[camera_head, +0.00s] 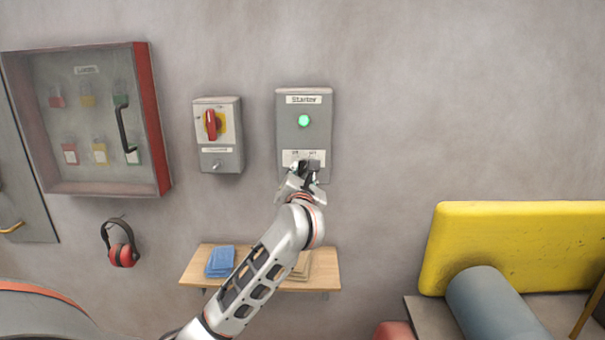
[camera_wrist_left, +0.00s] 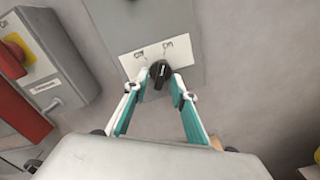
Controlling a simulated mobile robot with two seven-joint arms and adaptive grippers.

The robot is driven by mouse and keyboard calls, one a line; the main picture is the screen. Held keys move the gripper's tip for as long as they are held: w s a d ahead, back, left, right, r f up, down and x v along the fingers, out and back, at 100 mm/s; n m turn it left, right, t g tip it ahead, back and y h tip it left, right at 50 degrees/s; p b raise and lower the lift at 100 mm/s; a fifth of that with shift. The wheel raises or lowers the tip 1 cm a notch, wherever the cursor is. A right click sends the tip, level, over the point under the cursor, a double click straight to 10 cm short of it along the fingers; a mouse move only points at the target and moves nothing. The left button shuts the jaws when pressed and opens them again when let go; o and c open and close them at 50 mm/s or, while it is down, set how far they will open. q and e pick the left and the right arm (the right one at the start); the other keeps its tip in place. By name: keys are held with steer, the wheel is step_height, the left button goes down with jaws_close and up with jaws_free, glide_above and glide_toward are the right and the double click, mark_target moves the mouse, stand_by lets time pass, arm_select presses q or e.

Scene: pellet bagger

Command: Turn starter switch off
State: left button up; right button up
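The starter box (camera_head: 316,140) is a grey wall panel labelled "Starter" with a bright green lamp (camera_head: 304,121). Its black rotary switch (camera_wrist_left: 160,73) shows in the left wrist view, under a white plate with two small marks. Which mark the knob points at is unclear. My left gripper (camera_head: 308,168) is at the lower part of the box and mostly hides the switch in the head view. In the left wrist view its teal fingers (camera_wrist_left: 160,88) are apart, one on each side of the knob, with narrow gaps seen. My right gripper is not in view.
A grey box with a red rotary handle on yellow (camera_head: 211,124) hangs just left of the starter. A red-framed cabinet (camera_head: 152,120), ear defenders (camera_head: 121,252), a wooden shelf (camera_head: 195,272) with blue cloths, and a yellow block (camera_head: 520,235) surround it. The wall right of the starter is bare.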

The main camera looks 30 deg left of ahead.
arm_select(q)
jaws_close()
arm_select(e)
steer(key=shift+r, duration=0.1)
arm_select(q)
steer(key=shift+n, duration=0.3)
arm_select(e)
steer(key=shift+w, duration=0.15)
arm_select(q)
steer(key=shift+b, duration=0.4)
steer(key=shift+f+n+b, duration=0.1)
steer(key=shift+n+b, duration=0.45)
steer(key=shift+n, duration=0.35)
steer(key=n+b, duration=0.4)
steer(key=n, duration=0.1)
steer(key=n+b, duration=0.4)
steer(key=shift+w+d+n, duration=0.1)
steer(key=shift+d+n, duration=0.1)
steer(key=shift+n, duration=0.2)
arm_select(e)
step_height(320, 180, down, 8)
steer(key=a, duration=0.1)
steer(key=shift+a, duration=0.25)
